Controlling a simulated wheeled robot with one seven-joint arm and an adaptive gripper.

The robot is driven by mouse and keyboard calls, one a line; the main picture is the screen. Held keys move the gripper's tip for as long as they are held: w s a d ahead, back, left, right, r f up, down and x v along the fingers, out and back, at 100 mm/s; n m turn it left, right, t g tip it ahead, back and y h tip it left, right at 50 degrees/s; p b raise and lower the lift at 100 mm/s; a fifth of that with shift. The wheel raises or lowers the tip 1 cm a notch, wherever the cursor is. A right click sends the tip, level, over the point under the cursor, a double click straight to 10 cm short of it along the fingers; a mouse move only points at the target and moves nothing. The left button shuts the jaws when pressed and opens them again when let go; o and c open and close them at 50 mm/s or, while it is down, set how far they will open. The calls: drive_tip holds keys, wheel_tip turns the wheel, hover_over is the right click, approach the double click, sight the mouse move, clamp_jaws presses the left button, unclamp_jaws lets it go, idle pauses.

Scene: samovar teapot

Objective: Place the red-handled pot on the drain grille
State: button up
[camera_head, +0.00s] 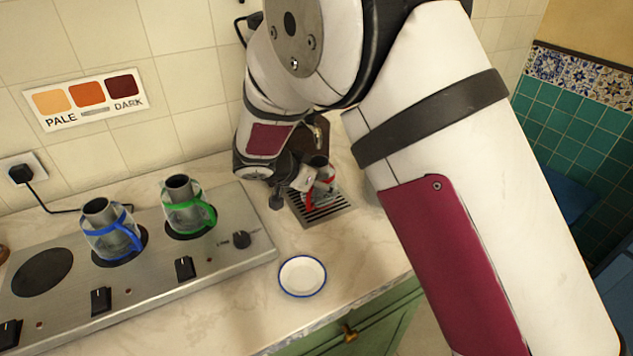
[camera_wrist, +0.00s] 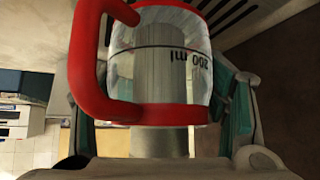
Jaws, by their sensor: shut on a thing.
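The red-handled pot (camera_wrist: 160,75) is a clear glass vessel with a red handle, a red band and a "200 ml" mark. In the wrist view it fills the middle, between the two fingers of my gripper (camera_wrist: 160,110), which is shut on it. In the head view the pot (camera_head: 323,184) is at the drain grille (camera_head: 325,211), partly hidden by my gripper (camera_head: 303,178). The slotted metal grille lies below and around the pot. I cannot tell whether the pot's base touches the grille.
A blue-handled pot (camera_head: 111,232) and a green-handled pot (camera_head: 188,207) stand on the steel hob (camera_head: 150,285) at left. A white saucer with a blue rim (camera_head: 302,276) lies on the counter in front of the grille. A tap (camera_head: 317,133) is behind the grille.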

drive_tip(key=shift+f, duration=0.1)
drive_tip(key=o, duration=1.5)
